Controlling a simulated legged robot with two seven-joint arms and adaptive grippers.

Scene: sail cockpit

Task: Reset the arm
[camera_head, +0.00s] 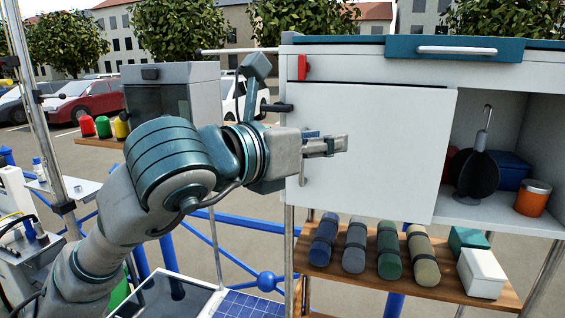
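My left arm (170,175) comes in from the lower left and reaches up and to the right, bent at its large teal joint. My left gripper (335,146) is in front of the white cabinet door (385,140), near the door's left edge. It points right, and a thin upright handle (303,172) shows just below it. I cannot tell whether the fingers touch the door or handle, or how far apart they are. No object shows clearly between them. My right arm and gripper are out of view.
Several rolls and two boxes lie on a wooden shelf (340,262) below. A grey box-shaped appliance (175,92) and colored containers (103,127) stand left, behind my arm.

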